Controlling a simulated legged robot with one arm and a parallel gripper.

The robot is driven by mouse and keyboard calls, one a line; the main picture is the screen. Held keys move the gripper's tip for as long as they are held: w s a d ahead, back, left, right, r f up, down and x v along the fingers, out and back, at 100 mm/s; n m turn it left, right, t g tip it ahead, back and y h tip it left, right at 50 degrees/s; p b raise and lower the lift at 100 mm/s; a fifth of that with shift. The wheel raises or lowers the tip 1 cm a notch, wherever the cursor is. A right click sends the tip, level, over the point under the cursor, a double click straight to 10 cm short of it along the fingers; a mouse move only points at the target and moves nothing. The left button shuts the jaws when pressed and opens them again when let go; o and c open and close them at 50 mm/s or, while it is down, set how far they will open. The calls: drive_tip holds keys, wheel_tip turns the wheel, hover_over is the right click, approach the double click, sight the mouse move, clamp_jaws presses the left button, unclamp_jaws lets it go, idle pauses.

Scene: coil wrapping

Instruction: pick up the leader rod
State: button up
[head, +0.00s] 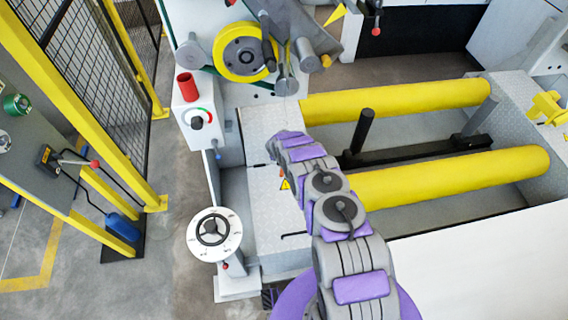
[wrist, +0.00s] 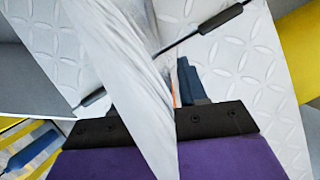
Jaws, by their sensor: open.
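The leader rod is a thin dark rod with a thicker black grip at each end. In the wrist view one grip (wrist: 220,18) is at the upper right and the other (wrist: 92,98) at the left. Its middle is hidden behind a whitish film-like sheet (wrist: 120,65), which crosses the picture close to the camera. My gripper (wrist: 187,82) is open, its dark fingers pointing toward the rod, apart from it as far as I see. The sheet covers part of the gripper. In the head view my gripper (head: 284,140) is over the tread plate; I cannot clearly make out the rod there.
Two yellow rollers (head: 400,98) with a dark upright post (head: 362,130) between them are right of my arm. A machine with a yellow wheel (head: 240,55) stands ahead. A round dial pedestal (head: 213,235) and yellow fence (head: 60,90) are left. Floor between them is open.

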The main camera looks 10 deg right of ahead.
drive_tip(key=shift+b+x, duration=0.55)
drive_tip(key=shift+x, duration=1.1)
clamp_jaws()
